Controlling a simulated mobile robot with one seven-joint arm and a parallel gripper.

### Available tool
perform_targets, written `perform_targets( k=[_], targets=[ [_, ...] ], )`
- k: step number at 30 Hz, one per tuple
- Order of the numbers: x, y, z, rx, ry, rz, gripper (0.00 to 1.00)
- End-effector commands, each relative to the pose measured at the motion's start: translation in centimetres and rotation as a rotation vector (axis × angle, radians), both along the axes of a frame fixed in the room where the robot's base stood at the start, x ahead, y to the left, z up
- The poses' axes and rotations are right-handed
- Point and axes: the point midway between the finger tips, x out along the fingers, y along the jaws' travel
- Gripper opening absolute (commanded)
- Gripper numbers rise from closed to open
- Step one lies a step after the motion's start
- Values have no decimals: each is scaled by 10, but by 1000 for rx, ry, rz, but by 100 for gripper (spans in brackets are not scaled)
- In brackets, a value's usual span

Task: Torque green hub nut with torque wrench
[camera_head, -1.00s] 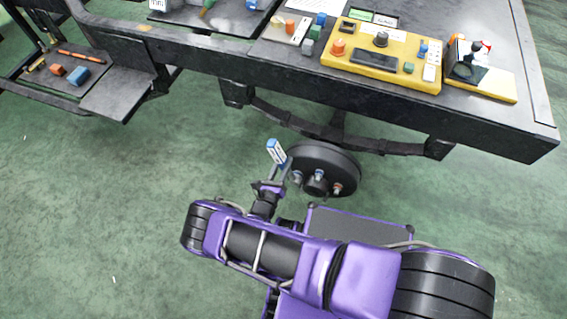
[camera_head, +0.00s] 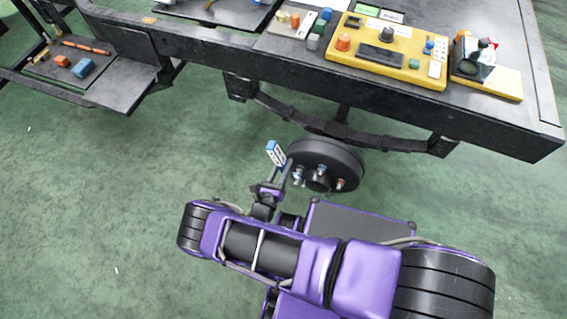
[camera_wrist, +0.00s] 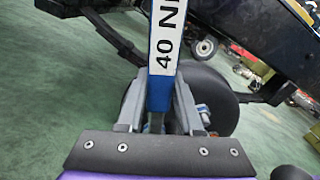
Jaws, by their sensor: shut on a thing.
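My gripper (camera_wrist: 156,112) is shut on the torque wrench (camera_wrist: 162,60), an upright blue bar with a white "40 N…" label. The wrench (camera_head: 276,153) also shows in the head view, above my gripper and at the left edge of the round black hub (camera_head: 325,154). The hub has nuts or studs on its face, with blue (camera_head: 322,169) and reddish (camera_head: 340,184) colouring. I cannot make out a green nut. In the wrist view, the hub (camera_wrist: 225,85) stands behind the fingers, with a bluish nut (camera_wrist: 205,112) right of them. The wrench's lower end is hidden.
The hub hangs under a dark bench frame (camera_head: 480,112) with a curved leaf spring (camera_head: 290,112). A yellow panel (camera_head: 390,60) with knobs sits on top. A side tray (camera_head: 120,85) stands at left. The green floor left of my arm is clear.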

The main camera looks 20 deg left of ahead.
Motion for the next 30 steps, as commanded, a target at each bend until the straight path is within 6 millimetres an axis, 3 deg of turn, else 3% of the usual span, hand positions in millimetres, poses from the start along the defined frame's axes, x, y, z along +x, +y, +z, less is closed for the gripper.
perform_targets(
  k=[8,22,30],
  targets=[
    [-2,1,1,1,-3,0,0],
    [-43,4,1,1,-3,1,0],
    [-49,4,1,1,-4,1,0]
  ],
)
